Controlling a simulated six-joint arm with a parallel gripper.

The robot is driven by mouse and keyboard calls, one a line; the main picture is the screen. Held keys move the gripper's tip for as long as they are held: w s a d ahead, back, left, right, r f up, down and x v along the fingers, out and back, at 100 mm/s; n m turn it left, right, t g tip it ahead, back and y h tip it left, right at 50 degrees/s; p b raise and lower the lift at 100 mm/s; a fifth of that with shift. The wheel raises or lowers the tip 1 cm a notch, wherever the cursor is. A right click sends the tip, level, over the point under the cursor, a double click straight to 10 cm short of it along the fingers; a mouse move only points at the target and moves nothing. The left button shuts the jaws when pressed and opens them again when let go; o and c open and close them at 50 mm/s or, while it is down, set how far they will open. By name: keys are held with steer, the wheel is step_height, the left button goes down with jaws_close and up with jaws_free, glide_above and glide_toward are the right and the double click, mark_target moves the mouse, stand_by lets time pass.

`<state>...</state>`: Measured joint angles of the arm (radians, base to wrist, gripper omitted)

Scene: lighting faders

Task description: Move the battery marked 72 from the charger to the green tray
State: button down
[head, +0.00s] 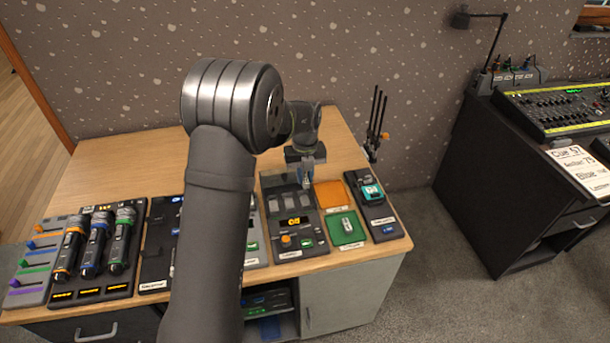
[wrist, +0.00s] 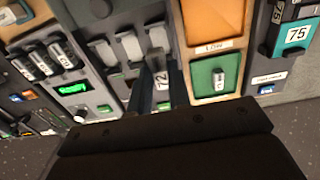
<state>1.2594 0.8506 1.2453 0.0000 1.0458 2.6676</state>
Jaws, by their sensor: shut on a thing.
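The battery marked 72 (wrist: 160,77) is pale with a dark number and sits between my fingers in the wrist view. My gripper (wrist: 161,93) is shut on it, over the right side of the charger (wrist: 115,82). I cannot tell whether the battery still touches its slot. In the head view my gripper (head: 306,183) points down over the charger (head: 268,212), and the battery is not clearly visible there. The green tray (head: 339,239) lies right of the charger and also shows in the wrist view (wrist: 200,85). One pale battery (wrist: 219,81) lies in it.
An orange tray (head: 328,194) lies behind the green one. A black unit (head: 382,226) with a teal item (head: 372,192) marked 75 stands at the right. Black upright rods (head: 376,125) rise behind it. Several handheld microphones (head: 95,245) are at the left. My arm hides the middle.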

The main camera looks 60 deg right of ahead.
mark_target(305, 179)
steer(key=shift+r, duration=0.1)
steer(key=shift+r, duration=1.95)
